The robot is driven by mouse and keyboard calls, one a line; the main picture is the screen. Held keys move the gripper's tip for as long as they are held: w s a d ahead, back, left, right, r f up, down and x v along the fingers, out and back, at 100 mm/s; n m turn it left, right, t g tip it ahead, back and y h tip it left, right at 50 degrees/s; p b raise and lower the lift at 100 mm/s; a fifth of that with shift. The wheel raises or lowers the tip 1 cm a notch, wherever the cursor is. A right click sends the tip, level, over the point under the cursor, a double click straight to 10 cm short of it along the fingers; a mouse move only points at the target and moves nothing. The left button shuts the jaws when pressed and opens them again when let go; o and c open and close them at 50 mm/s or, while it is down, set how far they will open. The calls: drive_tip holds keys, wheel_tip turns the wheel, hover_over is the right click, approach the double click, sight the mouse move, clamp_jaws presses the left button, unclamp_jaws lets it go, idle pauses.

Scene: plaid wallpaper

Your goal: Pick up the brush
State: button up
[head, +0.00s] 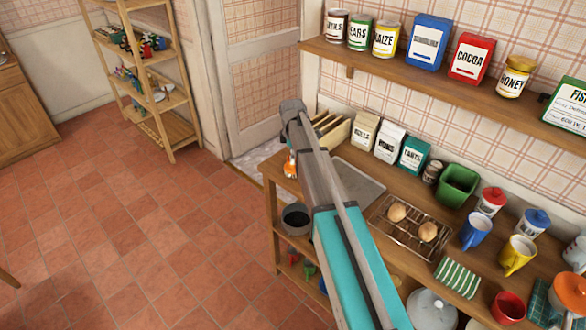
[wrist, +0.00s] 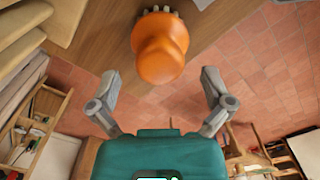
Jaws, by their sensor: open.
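The brush (wrist: 160,50) is orange with a rounded, bulbous handle and a row of pale bristles at its far end. In the wrist view it sits at top centre over the wooden counter. Its handle end points towards my gripper (wrist: 160,82), whose two grey fingers are spread wide on either side, with nothing between the tips. In the head view a small orange patch, apparently the brush (head: 290,164), shows at the counter's left end, partly hidden by my arm. My gripper's fingers cannot be made out there.
A wall shelf (head: 430,85) with tins and boxes runs above. A wooden shelf unit (head: 150,80) stands back left.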

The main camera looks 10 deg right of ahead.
drive_tip(key=shift+f, duration=0.15)
wheel_tip(320, 180, down, 5)
drive_tip(key=b, duration=0.5)
drive_tip(key=shift+d, duration=0.1)
idle(0.8)
drive_tip(key=c, duration=1)
drive_tip(key=shift+r, duration=0.2)
wheel_tip(320, 180, up, 3)
drive_tip(key=p, duration=0.2)
drive_tip(key=shift+f+p, duration=0.15)
drive_tip(key=shift+p, duration=0.25)
drive_tip(key=s+r+p, duration=1)
drive_tip(key=s, duration=0.4)
